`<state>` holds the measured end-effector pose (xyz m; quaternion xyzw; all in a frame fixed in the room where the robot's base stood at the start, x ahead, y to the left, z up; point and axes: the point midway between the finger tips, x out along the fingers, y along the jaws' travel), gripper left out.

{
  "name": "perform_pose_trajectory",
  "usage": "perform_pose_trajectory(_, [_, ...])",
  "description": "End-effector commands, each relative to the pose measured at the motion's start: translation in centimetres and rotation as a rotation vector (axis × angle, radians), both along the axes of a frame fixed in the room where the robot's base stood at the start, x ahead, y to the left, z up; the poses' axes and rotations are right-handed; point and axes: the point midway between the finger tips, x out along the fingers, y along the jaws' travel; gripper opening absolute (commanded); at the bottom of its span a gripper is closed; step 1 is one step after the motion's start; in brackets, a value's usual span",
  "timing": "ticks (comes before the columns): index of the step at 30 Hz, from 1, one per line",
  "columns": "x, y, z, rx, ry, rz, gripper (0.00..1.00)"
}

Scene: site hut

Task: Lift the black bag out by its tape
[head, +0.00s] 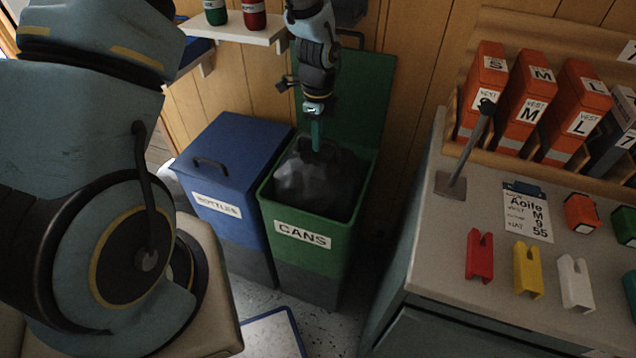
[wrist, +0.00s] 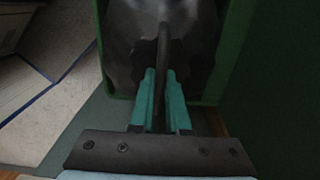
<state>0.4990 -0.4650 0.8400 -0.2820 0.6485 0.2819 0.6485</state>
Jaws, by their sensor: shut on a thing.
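The black bag (head: 316,182) sits inside the green bin labelled CANS (head: 300,237), and its bulging top shows at the bin's mouth. My gripper (head: 317,140) hangs straight down over the back part of the bag. In the wrist view my gripper (wrist: 160,80) has its two teal fingers on either side of a dark upright strip, the tape (wrist: 163,45), and is shut on it. The bag (wrist: 135,30) shows beyond the fingertips, within the green bin walls (wrist: 235,50). The lower part of the bag is hidden in the bin.
The bin's green lid (head: 365,100) stands open at the back against the wooden wall. A shut blue bin labelled BOTTLES (head: 235,150) stands close on the left. A shelf (head: 235,30) with cans is above, and a grey counter (head: 500,195) is on the right.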

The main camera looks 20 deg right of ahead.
Motion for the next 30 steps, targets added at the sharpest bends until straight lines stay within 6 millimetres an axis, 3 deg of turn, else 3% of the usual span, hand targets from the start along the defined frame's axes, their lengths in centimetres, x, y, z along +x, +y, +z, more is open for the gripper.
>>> perform_pose_trajectory(11, [0.0,0.0,0.3,-0.001,-0.001,0.0,0.0])
perform_pose_trajectory(30, [0.1,0.0,4.8,-0.001,-0.001,0.001,0.0])
